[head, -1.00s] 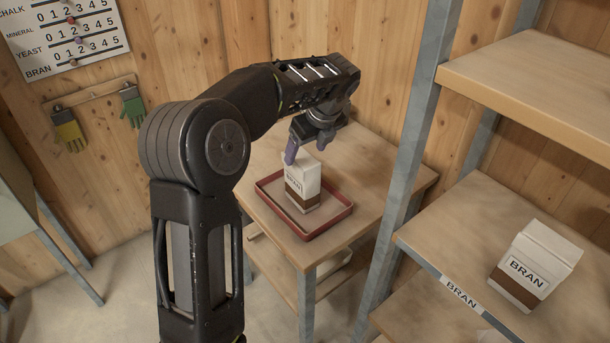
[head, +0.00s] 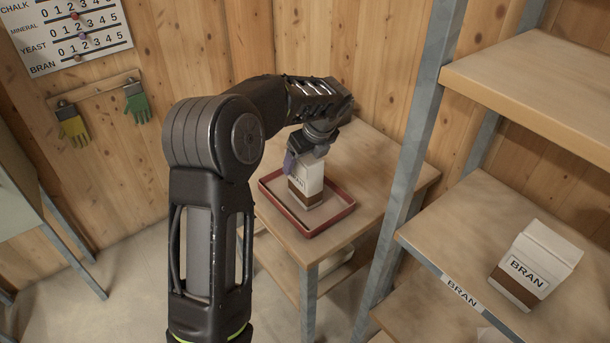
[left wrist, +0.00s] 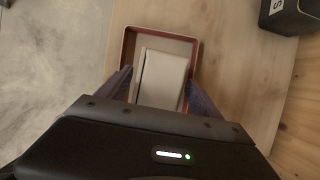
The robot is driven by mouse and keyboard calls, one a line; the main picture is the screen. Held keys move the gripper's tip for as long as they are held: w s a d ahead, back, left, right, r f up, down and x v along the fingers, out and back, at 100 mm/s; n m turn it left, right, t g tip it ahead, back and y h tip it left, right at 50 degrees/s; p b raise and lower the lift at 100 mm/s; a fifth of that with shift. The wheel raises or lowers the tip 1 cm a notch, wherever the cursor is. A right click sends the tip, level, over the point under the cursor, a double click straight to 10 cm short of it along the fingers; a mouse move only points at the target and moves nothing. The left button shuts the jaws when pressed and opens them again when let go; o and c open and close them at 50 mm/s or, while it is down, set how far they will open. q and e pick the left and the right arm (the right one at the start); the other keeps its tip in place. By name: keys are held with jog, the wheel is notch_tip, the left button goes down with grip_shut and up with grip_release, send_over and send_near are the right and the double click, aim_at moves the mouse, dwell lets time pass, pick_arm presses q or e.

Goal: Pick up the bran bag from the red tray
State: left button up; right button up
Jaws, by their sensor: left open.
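The bran bag (head: 308,183), white with a brown base and a BRAN label, stands upright in the red tray (head: 322,227) on a small wooden table. My left gripper (head: 305,160) is over the top of the bag, pointing down. In the left wrist view the bag's pale top (left wrist: 160,78) lies between the two open fingers (left wrist: 158,90), with the tray's rim (left wrist: 160,31) around it. Whether the fingers touch the bag I cannot tell. My right gripper is not in view.
A second BRAN bag (head: 535,262) stands on the lower shelf at right. A grey shelf post (head: 408,170) rises close to the table's right side. A dark box (left wrist: 287,14) shows at the top right in the left wrist view. Gloves (head: 138,103) hang on the wall.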

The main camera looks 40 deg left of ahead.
pick_arm(q)
jog(key=shift+w+a+f, duration=0.1)
jog(key=shift+a+f, duration=0.15)
jog(key=shift+f, duration=0.4)
jog(key=shift+f, duration=0.25)
dwell(0.6)
jog(key=c, duration=1.6)
jog(key=shift+r, duration=0.1)
notch_tip(320, 180, up, 10)
jog(key=shift+r, duration=0.2)
